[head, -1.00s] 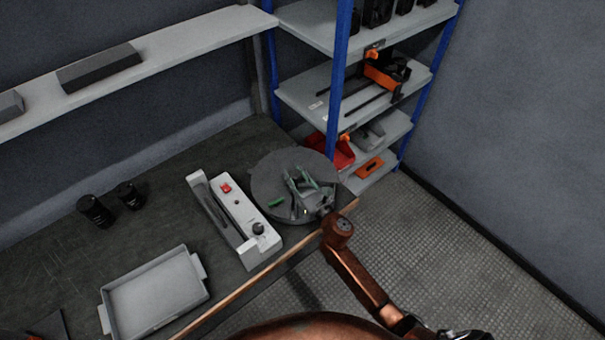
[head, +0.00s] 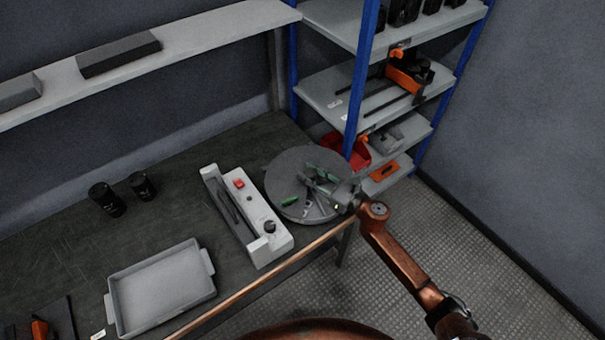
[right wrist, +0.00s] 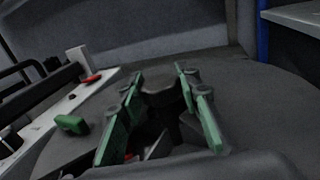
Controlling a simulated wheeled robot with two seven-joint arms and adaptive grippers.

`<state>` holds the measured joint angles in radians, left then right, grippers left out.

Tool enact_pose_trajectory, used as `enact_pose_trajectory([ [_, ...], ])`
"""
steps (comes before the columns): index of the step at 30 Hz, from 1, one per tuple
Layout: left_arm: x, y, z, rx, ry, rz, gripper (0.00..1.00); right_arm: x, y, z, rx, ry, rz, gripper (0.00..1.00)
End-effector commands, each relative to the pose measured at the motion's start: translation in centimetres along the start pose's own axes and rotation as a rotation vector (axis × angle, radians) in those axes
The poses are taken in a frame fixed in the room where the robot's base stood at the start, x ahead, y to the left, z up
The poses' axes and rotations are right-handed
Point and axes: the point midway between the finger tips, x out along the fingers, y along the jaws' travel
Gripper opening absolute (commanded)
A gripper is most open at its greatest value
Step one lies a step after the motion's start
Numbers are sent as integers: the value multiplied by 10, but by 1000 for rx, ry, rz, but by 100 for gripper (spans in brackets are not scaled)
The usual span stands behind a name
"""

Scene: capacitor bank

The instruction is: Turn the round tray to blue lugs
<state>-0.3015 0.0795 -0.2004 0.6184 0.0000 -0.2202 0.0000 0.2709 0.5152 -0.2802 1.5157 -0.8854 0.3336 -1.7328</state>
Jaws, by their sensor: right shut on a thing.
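The round tray (head: 283,176) is a grey disc on the workbench, close to the bench's right end. My right gripper (head: 319,176) is low over its middle. In the right wrist view the two fingers with green pads (right wrist: 160,84) are on either side of a dark post (right wrist: 163,100) that stands up from the tray (right wrist: 245,92). The gripper is shut on this post. One green lug (head: 289,201) lies near the tray's front left edge; it also shows in the right wrist view (right wrist: 72,124). No blue lug can be made out. My left gripper is out of view.
A white control box (head: 258,215) with a red button and a black knob stands just left of the tray. An empty grey bin (head: 165,285) and two black cylinders (head: 107,200) are further left. A blue-posted shelf rack (head: 363,75) stands close behind the tray.

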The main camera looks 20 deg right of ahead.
Motion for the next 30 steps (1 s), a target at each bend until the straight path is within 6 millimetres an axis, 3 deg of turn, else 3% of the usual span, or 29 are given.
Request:
enact_pose_trajectory([
  [17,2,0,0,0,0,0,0,-6,-5,0,0,0,8,0],
  [18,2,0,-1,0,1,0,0,-6,-5,0,0,0,8,31],
  [26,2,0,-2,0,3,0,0,-6,-4,0,0,0,8,49],
  [30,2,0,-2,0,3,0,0,-6,-4,0,0,0,9,50],
])
